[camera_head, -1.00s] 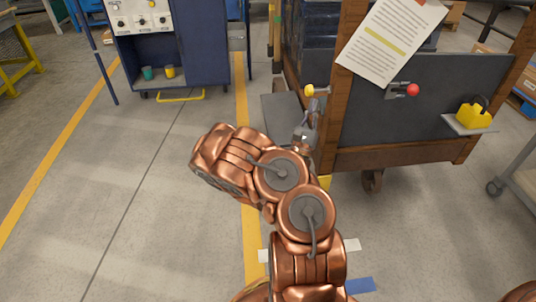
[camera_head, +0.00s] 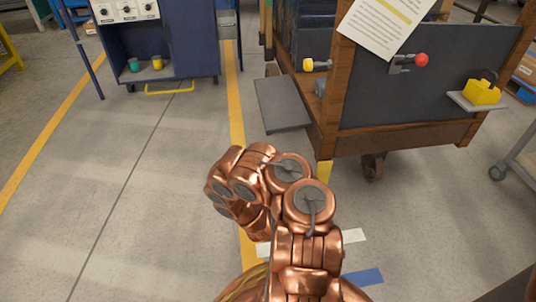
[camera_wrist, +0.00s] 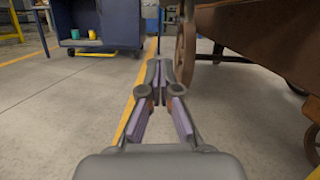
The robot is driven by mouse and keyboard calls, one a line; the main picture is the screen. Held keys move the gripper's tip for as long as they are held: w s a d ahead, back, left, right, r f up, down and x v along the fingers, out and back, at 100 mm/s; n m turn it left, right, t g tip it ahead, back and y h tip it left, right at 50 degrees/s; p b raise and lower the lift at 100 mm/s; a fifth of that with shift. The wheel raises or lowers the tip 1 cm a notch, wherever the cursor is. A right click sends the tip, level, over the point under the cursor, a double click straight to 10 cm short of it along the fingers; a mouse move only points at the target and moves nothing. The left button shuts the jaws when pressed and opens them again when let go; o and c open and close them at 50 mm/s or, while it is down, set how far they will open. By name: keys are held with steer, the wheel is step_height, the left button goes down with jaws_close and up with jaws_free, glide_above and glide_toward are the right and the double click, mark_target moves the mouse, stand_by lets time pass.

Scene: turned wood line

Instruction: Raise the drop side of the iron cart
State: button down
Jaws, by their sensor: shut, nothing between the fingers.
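The cart (camera_head: 333,137) stands at the upper right of the head view, with wooden posts and dark panels. A flat grey panel (camera_head: 283,104), apparently its drop side, is down and juts out from its left side. In the wrist view my gripper (camera_wrist: 160,66) is shut and empty, low over the floor and left of a cart wheel (camera_wrist: 186,52). The arm hides the gripper in the head view.
A yellow padlock-like block (camera_head: 482,92) sits on a small shelf on the cart. A blue cabinet (camera_head: 203,50) with a teal and a yellow cup stands at upper left. A grey trolley (camera_head: 518,165) is at the right. The floor at left is clear.

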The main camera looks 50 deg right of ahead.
steer(key=w+d+r+b, duration=0.4)
steer(key=w+r+b, duration=0.1)
steer(key=w+r, duration=0.1)
steer(key=shift+w+d, duration=0.2)
steer(key=shift+w, duration=0.05)
stand_by(0.6)
steer(key=shift+r, duration=0.1)
stand_by(0.4)
